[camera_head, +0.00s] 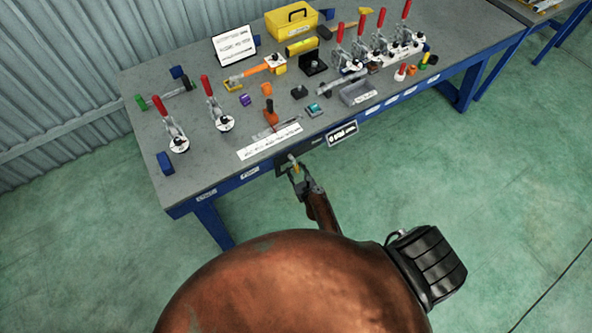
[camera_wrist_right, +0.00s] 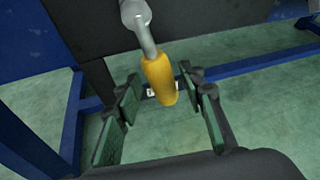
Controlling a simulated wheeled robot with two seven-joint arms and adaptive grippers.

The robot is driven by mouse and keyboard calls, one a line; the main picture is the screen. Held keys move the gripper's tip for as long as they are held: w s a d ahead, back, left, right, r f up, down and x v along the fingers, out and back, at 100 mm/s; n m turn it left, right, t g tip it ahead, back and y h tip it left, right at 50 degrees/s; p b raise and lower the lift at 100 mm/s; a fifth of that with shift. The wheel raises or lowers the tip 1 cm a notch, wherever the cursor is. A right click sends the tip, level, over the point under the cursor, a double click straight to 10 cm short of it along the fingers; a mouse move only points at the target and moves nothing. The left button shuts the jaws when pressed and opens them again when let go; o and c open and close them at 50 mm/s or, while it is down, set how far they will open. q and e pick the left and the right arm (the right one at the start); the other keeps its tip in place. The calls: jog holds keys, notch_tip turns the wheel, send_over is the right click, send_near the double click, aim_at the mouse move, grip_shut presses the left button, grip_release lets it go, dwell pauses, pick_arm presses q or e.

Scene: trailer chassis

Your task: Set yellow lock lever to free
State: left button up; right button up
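The yellow lock lever (camera_wrist_right: 157,80) hangs from a grey metal shaft in the right wrist view, its rounded end pointing down. In the head view it is a small yellow piece (camera_head: 295,167) at the table's front edge, partly hidden by the gripper. My right gripper (camera_head: 297,178) is just in front of the table edge there. In the right wrist view its two green-padded fingers (camera_wrist_right: 160,115) stand wide apart on either side of the lever, with gaps on both sides. Whether the lever lies fully between the pads in depth is hard to tell. My left gripper is not in view.
The grey workbench (camera_head: 210,165) holds red-handled toggle clamps (camera_head: 215,108), a yellow toolbox (camera_head: 290,20), a white label strip (camera_head: 270,142) and small parts. A dark panel (camera_wrist_right: 85,25) stands behind the lever. Blue table frame bars (camera_wrist_right: 240,72) run behind the fingers. Green floor in front is free.

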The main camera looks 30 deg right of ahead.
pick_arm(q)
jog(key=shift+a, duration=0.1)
